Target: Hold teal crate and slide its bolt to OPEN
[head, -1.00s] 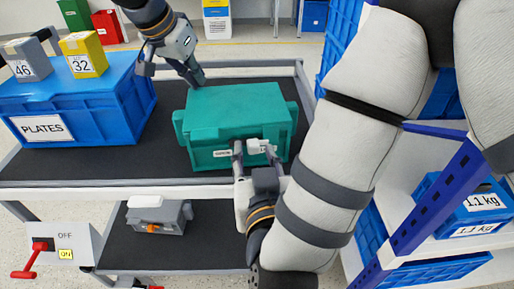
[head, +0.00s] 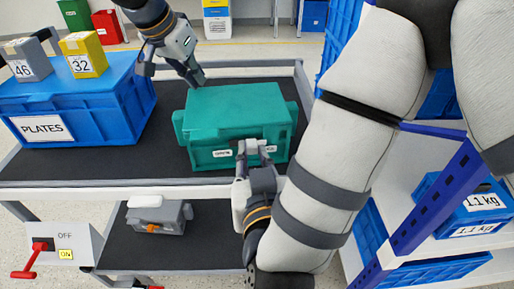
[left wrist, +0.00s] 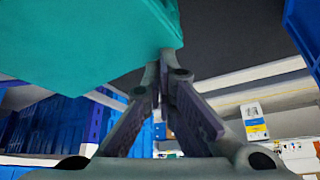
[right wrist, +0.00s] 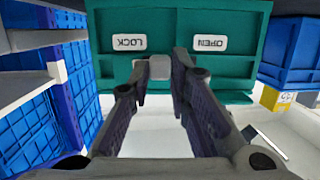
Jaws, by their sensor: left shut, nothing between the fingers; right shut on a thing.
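The teal crate (head: 236,110) stands on the cart's upper shelf. Its front carries two labels, LOCK (right wrist: 142,43) and OPEN (right wrist: 210,43), upside down in the right wrist view. The grey bolt knob (right wrist: 158,67) sits below the labels there, nearer LOCK. My right gripper (head: 251,147) is shut on the bolt knob at the crate's front; its fingers straddle the knob. My left gripper (head: 197,79) is shut and empty at the crate's back left corner. In the left wrist view its fingertips (left wrist: 163,65) meet beside the crate's edge; whether they touch it is unclear.
A blue PLATES crate (head: 75,105) stands left on the same shelf (head: 100,171), bearing weights marked 46 and 32. A grey box (head: 160,217) is on the lower shelf. A red-handled switch box (head: 62,243) is at lower left. Blue racking (head: 437,200) stands close at right.

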